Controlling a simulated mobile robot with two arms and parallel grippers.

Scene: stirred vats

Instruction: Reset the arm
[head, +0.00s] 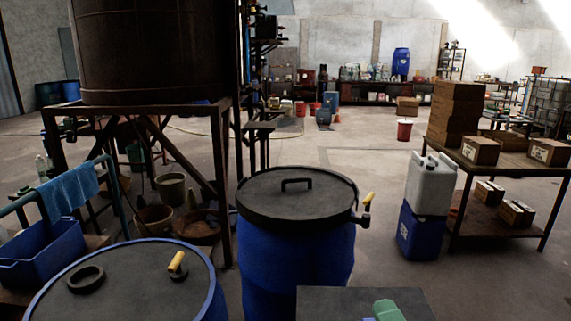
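Neither of my grippers shows in the head view, and no arm can be made out. A blue vat (297,262) with a dark lid (297,197) stands in the middle; the lid lies on its top and has a black handle (297,184). A yellow-handled tap or lever (367,200) sticks out at the vat's right side. A second blue vat (130,285) is at the lower left, cut off by the bottom edge. A black ring (86,279) and a yellow handle (177,262) are on its top.
A dark surface (350,302) with a green item (388,310) is at the bottom. A large rusty tank (155,50) stands on a frame at left. A white canister (431,184) sits on a blue one (418,232), beside a table (500,167) with boxes. Floor beyond the middle vat is open.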

